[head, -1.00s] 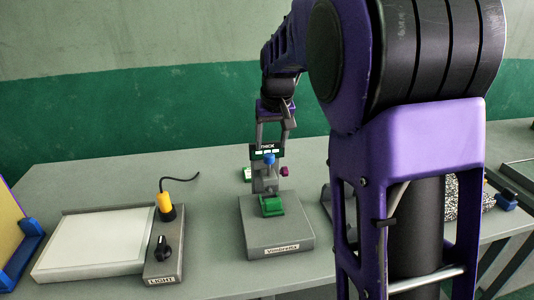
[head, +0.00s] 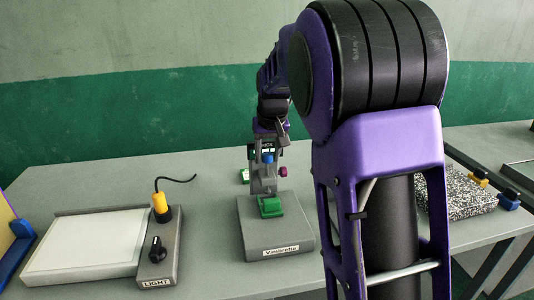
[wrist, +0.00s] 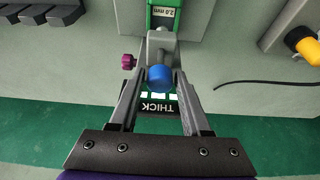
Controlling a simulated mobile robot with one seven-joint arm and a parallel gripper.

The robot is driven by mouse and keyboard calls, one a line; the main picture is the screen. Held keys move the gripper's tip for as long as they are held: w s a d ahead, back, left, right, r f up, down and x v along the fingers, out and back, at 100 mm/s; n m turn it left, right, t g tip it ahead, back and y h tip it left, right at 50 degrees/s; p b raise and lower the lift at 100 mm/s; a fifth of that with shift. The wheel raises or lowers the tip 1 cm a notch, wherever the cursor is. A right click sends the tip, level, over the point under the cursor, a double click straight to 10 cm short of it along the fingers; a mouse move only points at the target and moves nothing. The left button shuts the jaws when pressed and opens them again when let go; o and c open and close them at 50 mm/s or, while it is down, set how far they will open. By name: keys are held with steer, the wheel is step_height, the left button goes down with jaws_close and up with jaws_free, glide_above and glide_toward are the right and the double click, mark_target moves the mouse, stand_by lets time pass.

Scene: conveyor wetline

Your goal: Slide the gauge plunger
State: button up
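The thickness gauge stands on a grey base block (head: 272,240) in the middle of the table. A blue round plunger knob (head: 267,158) sits on its grey upright, above a green block (head: 271,207). The blue knob also shows large in the wrist view (wrist: 159,78), with the green part marked 2.0 mm (wrist: 165,18) beyond it and a black THICK label (wrist: 158,107) nearer. My gripper (wrist: 159,76) has its two fingers apart, one on each side of the blue knob. I cannot tell whether they touch it. In the head view the fingers are partly hidden around the gauge.
A purple side knob (head: 283,172) sticks out right of the upright. A speckled block (head: 455,195) lies right. The table between panel and gauge is clear.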

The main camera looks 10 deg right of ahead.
jaws_close()
steer(key=shift+f, duration=0.15)
steer(key=shift+f+b, duration=0.95)
steer(key=shift+f, duration=0.3)
steer(key=shift+o, duration=2.1)
jaws_free()
steer(key=shift+p+v, duration=2.15)
steer(key=shift+v, duration=1.4)
